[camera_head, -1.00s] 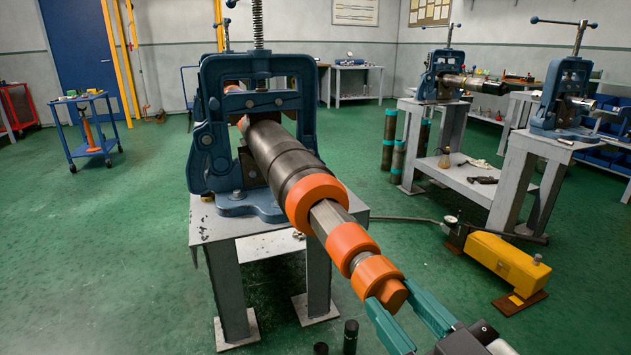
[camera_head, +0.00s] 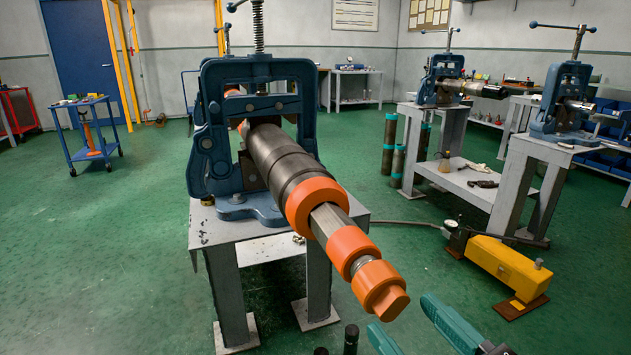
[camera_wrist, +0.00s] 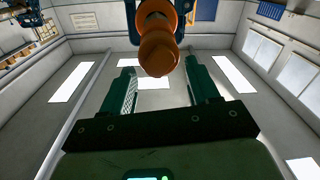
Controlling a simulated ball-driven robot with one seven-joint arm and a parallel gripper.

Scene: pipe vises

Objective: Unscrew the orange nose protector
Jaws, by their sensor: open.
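The orange nose protector (camera_head: 379,288) is at the near end of a dark steel tool (camera_head: 275,160) with further orange rings, clamped in a blue pipe vise (camera_head: 213,140). The protector's tip is a flattened tab. My gripper (camera_head: 408,317) is open and empty, below and to the right of the protector, with a clear gap. In the wrist view the protector (camera_wrist: 158,52) shows beyond and above the two teal fingers, near the middle between them, and nothing is between the pads.
The vise stands on a grey metal table (camera_head: 200,225). A yellow hydraulic pump (camera_head: 507,264) lies on the green floor at right, with a hose running to it. Dark cylinders (camera_head: 351,338) stand below the tool. Two more vises on stands are at back right.

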